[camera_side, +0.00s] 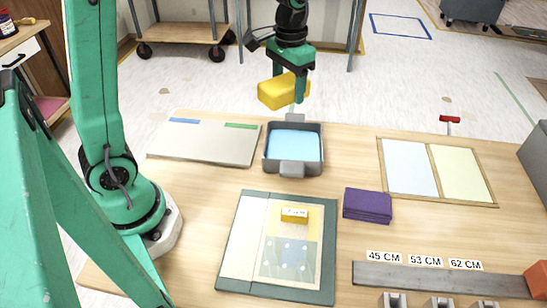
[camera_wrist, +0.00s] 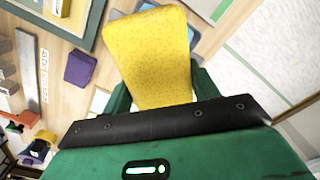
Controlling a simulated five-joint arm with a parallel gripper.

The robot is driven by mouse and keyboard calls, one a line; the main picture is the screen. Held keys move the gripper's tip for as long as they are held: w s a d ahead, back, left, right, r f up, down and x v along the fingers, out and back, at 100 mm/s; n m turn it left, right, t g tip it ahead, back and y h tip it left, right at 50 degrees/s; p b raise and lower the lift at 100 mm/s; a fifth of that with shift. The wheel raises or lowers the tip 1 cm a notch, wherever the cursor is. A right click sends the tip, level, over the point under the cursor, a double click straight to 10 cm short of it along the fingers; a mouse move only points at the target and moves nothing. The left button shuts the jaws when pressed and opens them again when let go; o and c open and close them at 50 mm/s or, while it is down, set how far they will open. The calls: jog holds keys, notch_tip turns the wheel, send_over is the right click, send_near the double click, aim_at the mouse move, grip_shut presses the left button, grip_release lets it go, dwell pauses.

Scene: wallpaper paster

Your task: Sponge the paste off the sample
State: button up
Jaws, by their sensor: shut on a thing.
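My gripper (camera_side: 287,85) is shut on a yellow sponge (camera_side: 282,90) and holds it in the air above the back edge of the water tray. In the wrist view the sponge (camera_wrist: 150,55) sticks out from between the green fingers. The grey tray (camera_side: 292,169) holds light blue water (camera_side: 293,146). The sample (camera_side: 284,268) lies on a dark green-framed board (camera_side: 230,285) at the front middle. Its lower part shows a bluish-grey patch with several pale spots, which may be paste. A small yellow block with a label (camera_side: 294,215) sits on the sample's upper part.
A dark purple folded cloth (camera_side: 367,205) lies right of the board. A pale panel (camera_side: 205,142) lies left of the tray. A wooden frame with two sheets (camera_side: 435,169) is at right. A long grey metal bar (camera_side: 440,281) lies at front right.

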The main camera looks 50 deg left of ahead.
jog(key=s+d+f+n, duration=0.2)
jog(key=s+d, duration=0.2)
jog(key=d, duration=0.5)
jog(key=s+d+f+n, duration=0.2)
jog(key=s+d, duration=0.3)
jog(key=d, duration=0.4)
jog(key=s+d+f+n, duration=0.3)
jog(key=s+d+f, duration=0.1)
jog(key=d, duration=0.6)
jog(key=shift+s, duration=0.6)
jog(key=shift+f, duration=0.25)
jog(key=shift+f, duration=3.1)
